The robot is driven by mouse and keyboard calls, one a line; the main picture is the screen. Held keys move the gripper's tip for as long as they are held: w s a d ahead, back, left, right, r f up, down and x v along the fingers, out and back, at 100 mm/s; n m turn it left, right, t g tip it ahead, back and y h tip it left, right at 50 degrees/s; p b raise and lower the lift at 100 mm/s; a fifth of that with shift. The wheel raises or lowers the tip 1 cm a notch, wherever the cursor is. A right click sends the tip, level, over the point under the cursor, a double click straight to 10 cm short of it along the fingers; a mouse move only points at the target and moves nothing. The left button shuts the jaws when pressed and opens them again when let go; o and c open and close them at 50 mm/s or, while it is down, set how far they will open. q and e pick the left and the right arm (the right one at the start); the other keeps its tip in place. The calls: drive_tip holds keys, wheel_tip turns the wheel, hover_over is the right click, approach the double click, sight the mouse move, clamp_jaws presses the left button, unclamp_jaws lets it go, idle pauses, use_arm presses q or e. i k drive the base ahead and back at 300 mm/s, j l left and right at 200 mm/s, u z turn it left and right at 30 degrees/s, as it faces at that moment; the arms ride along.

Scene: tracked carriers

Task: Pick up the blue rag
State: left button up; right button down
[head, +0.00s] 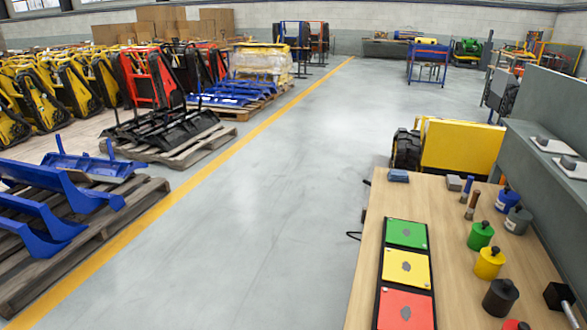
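A small blue folded piece (398,176), which looks like the blue rag, lies flat at the far left corner of the wooden workbench (365,285). It looks clear of the things around it, and nothing covers it. Neither of my grippers shows in the head view, so I cannot see where they are relative to it.
A dark frame with green (405,233), yellow (406,267) and red (405,309) panels lies near the bench's left edge. Several knobbed pots, including a green one (481,236), stand to the right. A grey block (454,183) sits right of the rag. Open floor lies left.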

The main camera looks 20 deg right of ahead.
sight(395, 175)
drive_tip(key=i+j+u, duration=0.2)
drive_tip(key=i+j, duration=0.2)
drive_tip(key=i+j+u, duration=0.25)
drive_tip(key=i, duration=0.2)
drive_tip(key=i+z, duration=0.45)
drive_tip(key=i+j+z, duration=0.2)
drive_tip(key=i+z, duration=0.25)
drive_tip(key=i+l+z, duration=0.2)
drive_tip(key=i+z, duration=0.75)
drive_tip(key=i+j+z, duration=0.2)
drive_tip(key=i+z, duration=0.3)
drive_tip(key=i, duration=0.15)
